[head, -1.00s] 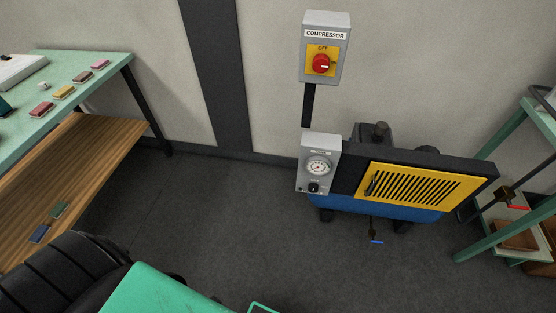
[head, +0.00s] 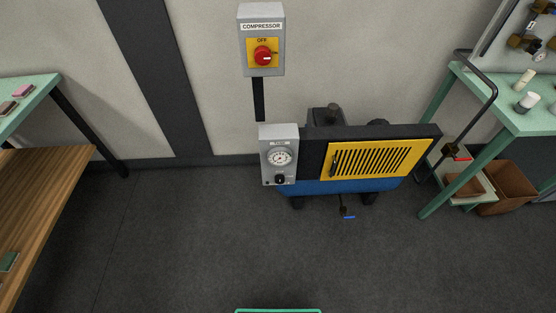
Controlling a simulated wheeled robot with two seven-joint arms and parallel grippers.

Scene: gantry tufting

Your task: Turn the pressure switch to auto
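The pressure switch is a grey box (head: 264,155) on the left end of the compressor (head: 360,186). It carries a round white gauge (head: 280,156) and, below it, a small black knob (head: 280,179). The knob's setting is too small to read. Above on the wall, a grey box labelled COMPRESSOR (head: 261,12) has a red rotary knob (head: 263,56) on a yellow plate marked OFF. Neither of my grippers is in view.
A green table with a wooden lower shelf (head: 45,190) stands at the left. A green bench (head: 520,118) with a brown bin (head: 507,188) below stands at the right. A blue-handled valve (head: 348,215) hangs under the compressor. The dark floor (head: 190,240) in front is clear.

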